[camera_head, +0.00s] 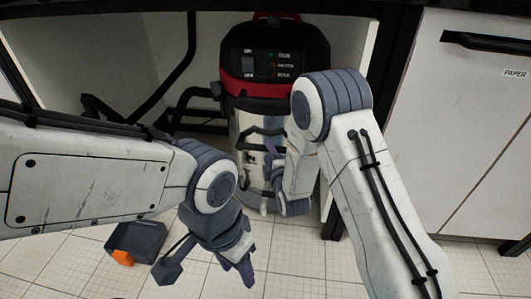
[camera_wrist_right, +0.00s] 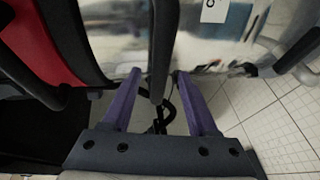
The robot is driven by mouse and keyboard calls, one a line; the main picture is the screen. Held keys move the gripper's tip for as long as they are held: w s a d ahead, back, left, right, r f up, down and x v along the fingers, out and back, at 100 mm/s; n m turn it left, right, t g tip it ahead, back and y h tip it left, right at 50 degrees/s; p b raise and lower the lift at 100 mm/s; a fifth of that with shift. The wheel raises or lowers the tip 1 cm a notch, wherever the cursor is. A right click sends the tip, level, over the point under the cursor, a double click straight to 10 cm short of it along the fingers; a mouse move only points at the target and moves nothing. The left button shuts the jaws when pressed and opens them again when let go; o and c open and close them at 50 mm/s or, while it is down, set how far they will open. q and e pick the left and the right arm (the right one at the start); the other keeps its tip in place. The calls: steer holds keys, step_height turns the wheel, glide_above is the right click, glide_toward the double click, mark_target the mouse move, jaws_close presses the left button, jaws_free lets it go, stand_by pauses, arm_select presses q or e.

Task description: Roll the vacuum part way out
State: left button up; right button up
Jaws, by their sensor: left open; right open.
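The vacuum (camera_head: 262,92) has a black and red head with a switch panel, over a shiny metal drum. It stands upright under the counter, between the dark frame legs. My right gripper (camera_head: 271,150) is at the front of the drum, partly hidden by its own arm. In the right wrist view my right gripper (camera_wrist_right: 157,75) is open, with its two purple fingers on either side of a dark upright bar (camera_wrist_right: 162,40) at the vacuum. Whether the fingers touch the bar is unclear. My left gripper (camera_head: 243,273) is open and empty, low over the floor in front of the vacuum.
A dark dustpan-like tray (camera_head: 148,238) with an orange part (camera_head: 122,257) lies on the tiled floor at lower left. A white cabinet (camera_head: 455,110) labelled PAPER stands to the right. A black frame leg (camera_head: 383,75) borders the bay. Open floor lies in front.

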steer(key=shift+b+x, duration=0.65)
steer(key=shift+x, duration=1.55)
jaws_close()
